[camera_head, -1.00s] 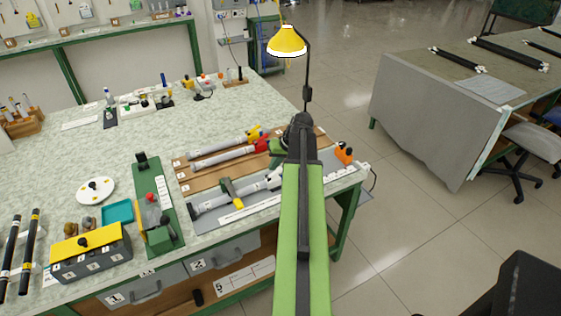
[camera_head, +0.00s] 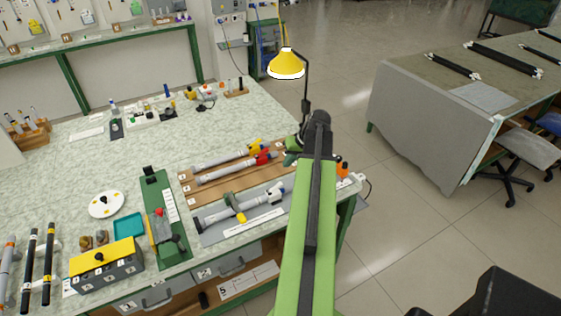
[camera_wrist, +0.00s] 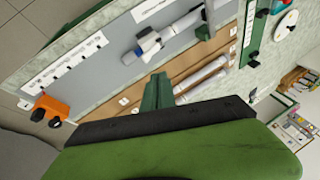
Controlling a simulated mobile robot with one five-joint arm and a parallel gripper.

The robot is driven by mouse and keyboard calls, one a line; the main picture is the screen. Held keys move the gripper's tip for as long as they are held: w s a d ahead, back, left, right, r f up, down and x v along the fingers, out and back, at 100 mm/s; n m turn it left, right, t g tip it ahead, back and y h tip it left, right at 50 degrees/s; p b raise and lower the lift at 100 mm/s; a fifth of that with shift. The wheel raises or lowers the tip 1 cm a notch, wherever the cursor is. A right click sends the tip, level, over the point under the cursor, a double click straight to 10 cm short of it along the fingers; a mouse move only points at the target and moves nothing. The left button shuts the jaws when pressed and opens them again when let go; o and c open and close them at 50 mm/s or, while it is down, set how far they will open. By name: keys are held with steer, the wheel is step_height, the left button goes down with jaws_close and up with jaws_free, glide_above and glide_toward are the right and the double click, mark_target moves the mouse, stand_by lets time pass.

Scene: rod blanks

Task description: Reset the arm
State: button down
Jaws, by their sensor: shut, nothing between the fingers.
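My arm reaches forward over the right end of the workbench in the head view. My gripper (camera_head: 292,152), largely hidden by the arm there, is green. In the wrist view my gripper (camera_wrist: 157,92) is shut and empty, above the boards. A grey rod with a white collar (camera_head: 222,212) lies on the grey mat, with a green and yellow clamp (camera_head: 234,205) across it. Behind it, rods with a red end piece (camera_head: 225,170) and a yellow end piece (camera_head: 222,160) lie on the wooden boards. The gripper appears apart from these rods.
A green fixture (camera_head: 162,220), a yellow-topped box (camera_head: 105,268) and black rods (camera_head: 48,265) stand or lie to the left. A yellow lamp (camera_head: 286,64) rises behind the arm. Orange-and-black pieces (camera_wrist: 48,108) sit near the bench edge. Open floor lies right of the bench.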

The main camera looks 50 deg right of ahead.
stand_by(0.4)
steer(key=w+a+n+g+y, duration=0.1)
steer(key=w+a+n, duration=0.2)
steer(key=w+a, duration=0.8)
steer(key=w+a+n+g+y, duration=0.15)
steer(key=w+a, duration=0.45)
steer(key=a, duration=0.8)
steer(key=w+a+f+n+g, duration=0.15)
steer(key=a+n, duration=0.25)
steer(key=a, duration=1.7)
steer(key=s+a+f+m+g+h, duration=0.1)
steer(key=s+a+h, duration=0.2)
steer(key=s+a, duration=0.2)
steer(key=shift+s+a, duration=0.3)
steer(key=shift+s, duration=0.65)
